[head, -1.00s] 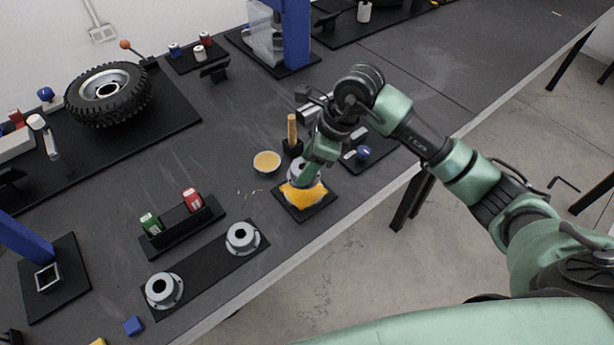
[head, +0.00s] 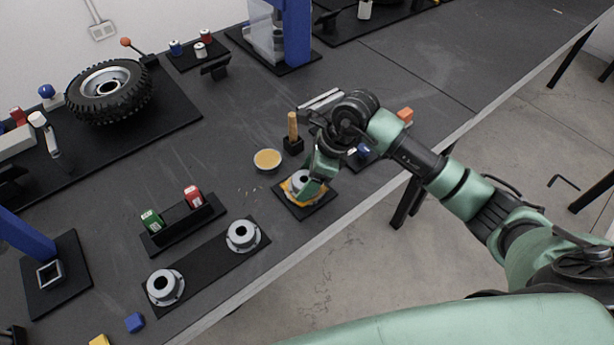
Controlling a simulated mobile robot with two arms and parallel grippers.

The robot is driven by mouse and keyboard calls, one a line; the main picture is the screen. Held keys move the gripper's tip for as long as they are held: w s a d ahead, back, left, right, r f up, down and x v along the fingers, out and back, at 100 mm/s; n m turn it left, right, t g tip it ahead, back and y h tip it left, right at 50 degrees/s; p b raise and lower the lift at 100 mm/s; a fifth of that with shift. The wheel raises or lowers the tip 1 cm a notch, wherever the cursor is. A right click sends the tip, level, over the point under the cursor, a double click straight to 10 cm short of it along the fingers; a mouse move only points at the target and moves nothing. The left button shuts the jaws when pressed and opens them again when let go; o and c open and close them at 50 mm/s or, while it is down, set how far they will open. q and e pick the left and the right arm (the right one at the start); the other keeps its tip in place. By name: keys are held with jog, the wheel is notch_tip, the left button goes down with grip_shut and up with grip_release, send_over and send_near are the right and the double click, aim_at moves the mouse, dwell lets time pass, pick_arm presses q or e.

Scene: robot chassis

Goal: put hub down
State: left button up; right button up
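A grey flanged hub (head: 299,181) is over the orange-yellow cloth (head: 291,194) on a small black mat (head: 307,211) near the table's front edge. It looks upright, and the cloth shows only around its edge. My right gripper (head: 311,184) is at the hub's right side, pointing down. Its fingertips are partly hidden, so I cannot tell whether they grip the hub. Two similar hubs, one (head: 242,236) and another (head: 164,287), stand on a long black mat (head: 205,264). My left gripper is not in view.
A shallow bowl (head: 267,160) and a wooden-handled tool (head: 292,130) stand just behind the cloth mat. A black rack (head: 184,224) with a green and a red box is to the left. A tyre (head: 108,92) lies at the back left.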

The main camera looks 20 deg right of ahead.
jog(key=shift+r, duration=0.1)
jog(key=shift+r+p, duration=0.25)
jog(key=shift+p, duration=0.05)
jog(key=shift+d+r, duration=0.2)
jog(key=shift+r, duration=0.1)
jog(key=b+v, duration=0.1)
jog(key=v, duration=1)
jog(key=shift+b, duration=0.3)
jog(key=shift+s, duration=0.1)
